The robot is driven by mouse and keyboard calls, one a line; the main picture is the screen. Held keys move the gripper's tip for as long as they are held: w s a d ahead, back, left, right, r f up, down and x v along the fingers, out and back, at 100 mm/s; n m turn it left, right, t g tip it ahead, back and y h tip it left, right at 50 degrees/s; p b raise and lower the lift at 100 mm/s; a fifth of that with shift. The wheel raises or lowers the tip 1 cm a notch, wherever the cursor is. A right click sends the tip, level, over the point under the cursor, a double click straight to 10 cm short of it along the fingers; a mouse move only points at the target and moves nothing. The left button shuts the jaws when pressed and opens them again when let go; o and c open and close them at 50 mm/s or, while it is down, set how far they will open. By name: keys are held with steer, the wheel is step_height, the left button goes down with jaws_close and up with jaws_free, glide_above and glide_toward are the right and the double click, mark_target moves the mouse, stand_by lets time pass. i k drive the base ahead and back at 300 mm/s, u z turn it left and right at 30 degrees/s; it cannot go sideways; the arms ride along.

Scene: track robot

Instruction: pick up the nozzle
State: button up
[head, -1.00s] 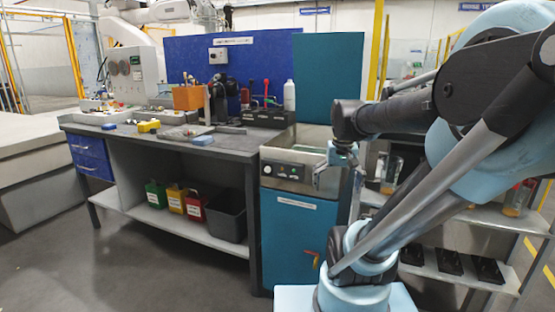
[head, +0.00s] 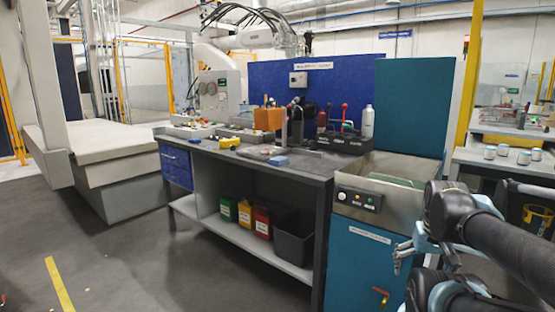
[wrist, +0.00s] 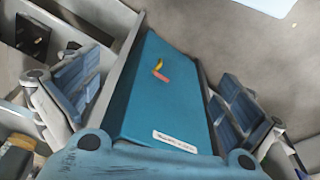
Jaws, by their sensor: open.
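I cannot make out the nozzle for certain in either view. Small parts lie on the grey workbench (head: 325,168), too small to tell apart. They include a yellow item (head: 229,142) and a blue item (head: 278,160). My gripper (head: 400,258) is at the lower right of the head view, in front of the teal cabinet (head: 355,265) and apart from the bench top. In the wrist view my gripper (wrist: 160,100) has its two pads wide apart with nothing between them. Behind them are the teal cabinet front (wrist: 165,115) and the floor.
An orange box (head: 268,119) and a white bottle (head: 367,121) stand at the back of the bench. Coloured bins (head: 245,214) sit on the lower shelf. A table with several cups (head: 506,151) is at the right. The floor at front left is open.

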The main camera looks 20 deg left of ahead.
mark_target(265, 151)
steer(key=u, duration=2.1)
steer(key=i, duration=1.75)
steer(key=z, duration=2.15)
